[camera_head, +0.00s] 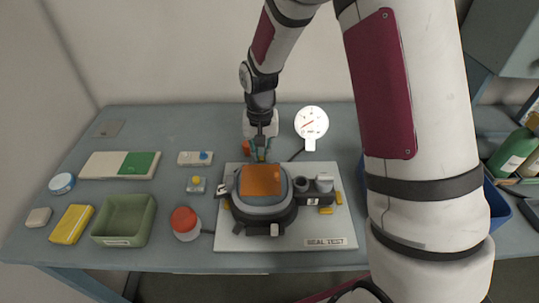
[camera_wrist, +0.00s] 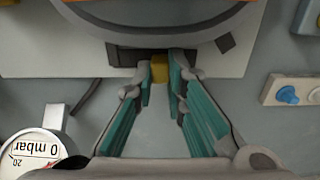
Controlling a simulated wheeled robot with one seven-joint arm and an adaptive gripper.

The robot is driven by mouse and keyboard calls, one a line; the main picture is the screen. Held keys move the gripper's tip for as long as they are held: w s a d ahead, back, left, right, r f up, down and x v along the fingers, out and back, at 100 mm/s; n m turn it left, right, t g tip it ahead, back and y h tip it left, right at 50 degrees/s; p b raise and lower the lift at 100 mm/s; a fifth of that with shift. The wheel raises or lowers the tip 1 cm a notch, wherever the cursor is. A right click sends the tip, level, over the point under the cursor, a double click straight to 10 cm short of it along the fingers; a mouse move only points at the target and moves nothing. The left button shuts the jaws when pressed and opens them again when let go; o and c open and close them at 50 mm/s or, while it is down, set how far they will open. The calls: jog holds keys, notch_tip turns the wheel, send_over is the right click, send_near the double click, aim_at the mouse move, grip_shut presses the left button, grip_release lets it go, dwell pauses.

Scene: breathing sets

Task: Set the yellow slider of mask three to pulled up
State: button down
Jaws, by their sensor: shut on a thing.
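A dark mask (camera_head: 266,211) with an orange window (camera_head: 261,180) sits on a pale board marked SEAL TEST (camera_head: 324,242). In the wrist view the mask's grey round rim (camera_wrist: 160,22) fills the top. A small yellow slider (camera_wrist: 160,67) shows at the mask's edge, between my fingertips. My gripper (camera_head: 261,154) is at the back of the mask, pointing down; it also shows in the wrist view (camera_wrist: 161,70), shut on the yellow slider. Other small yellow pieces (camera_head: 326,211) sit at the mask's right. No mask number is legible.
A red-topped jar (camera_head: 185,222), green tray (camera_head: 123,218) and yellow sponge (camera_head: 71,224) lie left.

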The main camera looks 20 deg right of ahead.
aim_at(262, 157)
jog(key=c, duration=1.6)
grip_release()
notch_tip(262, 157, up, 12)
